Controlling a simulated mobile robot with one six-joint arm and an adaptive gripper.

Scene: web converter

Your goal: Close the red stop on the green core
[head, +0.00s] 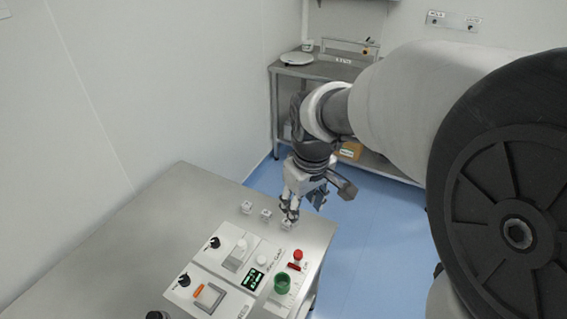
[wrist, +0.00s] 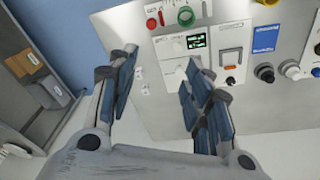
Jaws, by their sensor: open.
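The green core (head: 281,283) is a round upright piece on the light panel on the table; from above in the wrist view it is a ring (wrist: 186,16). A small red stop (head: 294,267) lies just behind the core, apart from it, beside a scale; it also shows in the wrist view (wrist: 160,16). A red round knob (head: 298,254) stands next to the stop. My gripper (head: 291,212) is open and points down, behind the panel and away from stop and core. In the wrist view its fingers (wrist: 160,60) are spread with nothing gripped.
The panel also carries a display (head: 253,279), black knobs (head: 185,280) and switches. A metal bench (head: 325,68) with a shelf stands behind. The table's left part is clear.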

